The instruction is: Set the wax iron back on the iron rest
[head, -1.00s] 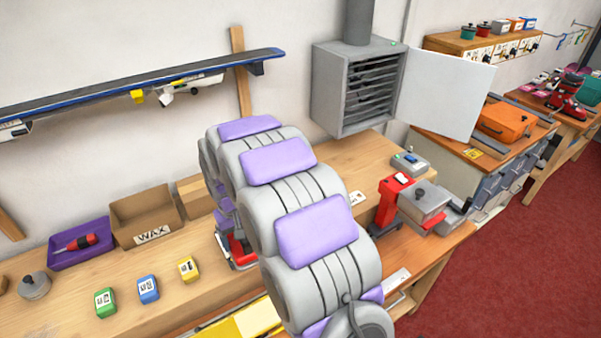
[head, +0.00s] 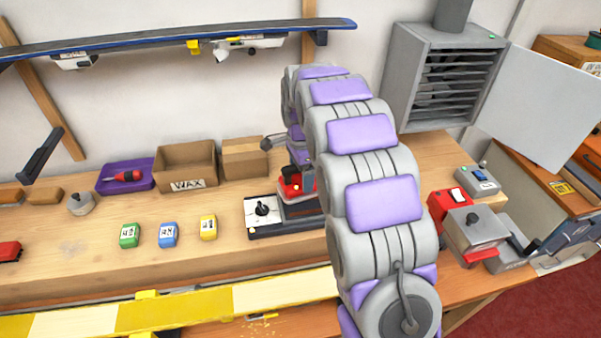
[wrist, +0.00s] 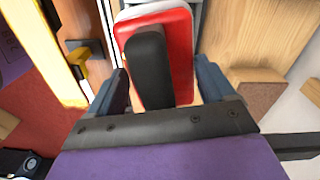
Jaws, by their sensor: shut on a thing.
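The wax iron (wrist: 183,65) is red with a black handle and a pale edge. In the wrist view it lies between the two fingers of my gripper (wrist: 162,82), which is shut on the handle. In the head view a small red part of the iron (head: 290,186) shows beside my arm, above a dark base with a white panel and black knob (head: 263,211), which looks like the iron rest. My arm hides the rest's right side and most of my gripper. I cannot tell whether the iron touches the rest.
Green (head: 129,235), blue (head: 168,235) and yellow (head: 208,227) wax blocks lie left of the rest. A WAX box (head: 186,184) and purple tray (head: 108,187) stand behind. A yellow-and-white ski (head: 190,312) runs along the front. A red-and-grey machine (head: 470,232) stands right.

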